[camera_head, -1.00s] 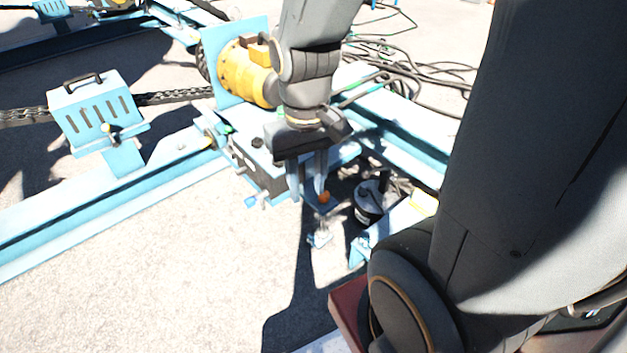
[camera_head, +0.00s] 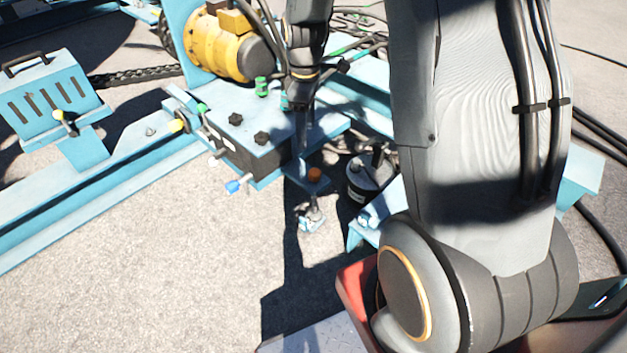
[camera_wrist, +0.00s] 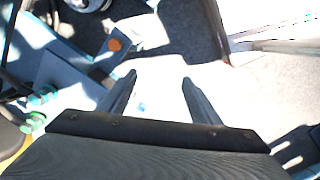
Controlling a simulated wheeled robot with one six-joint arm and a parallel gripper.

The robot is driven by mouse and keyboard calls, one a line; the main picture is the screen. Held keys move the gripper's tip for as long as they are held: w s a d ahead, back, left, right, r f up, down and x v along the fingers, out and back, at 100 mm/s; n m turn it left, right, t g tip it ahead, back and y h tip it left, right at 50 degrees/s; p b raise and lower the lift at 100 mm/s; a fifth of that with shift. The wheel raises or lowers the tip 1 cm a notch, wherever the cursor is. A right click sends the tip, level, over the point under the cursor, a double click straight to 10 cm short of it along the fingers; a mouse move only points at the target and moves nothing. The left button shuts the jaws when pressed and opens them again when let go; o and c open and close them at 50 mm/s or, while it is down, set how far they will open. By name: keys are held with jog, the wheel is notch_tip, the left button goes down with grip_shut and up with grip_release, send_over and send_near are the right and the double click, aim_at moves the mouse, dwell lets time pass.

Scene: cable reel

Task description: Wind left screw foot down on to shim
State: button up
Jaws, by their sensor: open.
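The screw foot shows an orange knob (camera_head: 314,174) on top, at the corner of the blue frame. Its small pale foot (camera_head: 311,218) is below, near the ground in shadow. I cannot make out the shim, or whether the foot touches it. My gripper (camera_head: 302,143) is above and slightly left of the knob in the head view, seen nearly edge-on. In the wrist view my gripper (camera_wrist: 159,80) has its two fingers apart with nothing between them. The orange knob (camera_wrist: 115,44) is left of and beyond the fingertips there, outside the jaws.
A dark box with black knobs (camera_head: 248,136) and a yellow motor (camera_head: 218,46) stand left of my gripper. A dark cylinder (camera_head: 368,178) stands right of the screw foot. Blue rails (camera_head: 105,180) and cables surround the area. Open ground (camera_head: 180,260) lies at front left.

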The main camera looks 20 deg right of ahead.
jog(key=w+d+f+n+b, duration=0.3)
jog(key=w+f, duration=0.2)
jog(key=f, duration=0.3)
jog(key=w+d+f+n+b, duration=0.2)
jog(key=w+f+n+b, duration=0.1)
jog(key=w+f, duration=0.4)
jog(key=n+b, duration=0.4)
jog(key=n, duration=0.1)
send_over(315, 171)
jog(key=f, duration=1.3)
jog(key=shift+s+a+f, duration=0.1)
jog(key=shift+s+a, duration=0.2)
jog(key=shift+n, duration=0.3)
jog(key=f, duration=0.3)
jog(key=f+b, duration=0.1)
jog(key=f, duration=0.3)
jog(key=shift+w+d+f, duration=0.15)
jog(key=shift+w+f, duration=0.05)
jog(key=shift+f, duration=0.6)
jog(key=c, duration=1)
